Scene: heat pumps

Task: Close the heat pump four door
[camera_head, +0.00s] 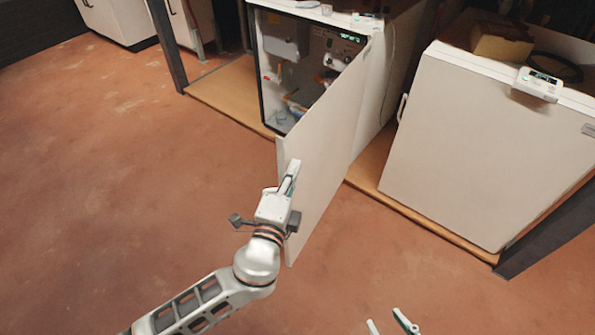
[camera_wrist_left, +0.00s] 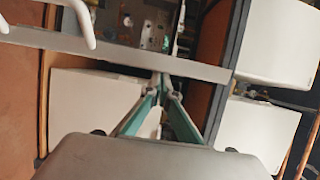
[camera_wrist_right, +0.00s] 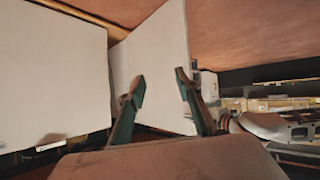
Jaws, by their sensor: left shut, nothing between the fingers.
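The heat pump door (camera_head: 325,150) is a white panel standing wide open from a unit with its inside exposed (camera_head: 310,60). A white handle (camera_wrist_left: 78,18) shows at upper left there. My right gripper (camera_head: 390,326) is open and empty over the floor at the bottom. The right wrist view shows its parted fingers (camera_wrist_right: 160,85) before the white door (camera_wrist_right: 150,60).
A closed white unit (camera_head: 480,150) stands to the right, with a box (camera_head: 502,42) and a small controller (camera_head: 538,84) on top. Dark posts (camera_head: 168,45) frame the wooden platform (camera_head: 225,92). The reddish floor (camera_head: 110,170) at left is clear.

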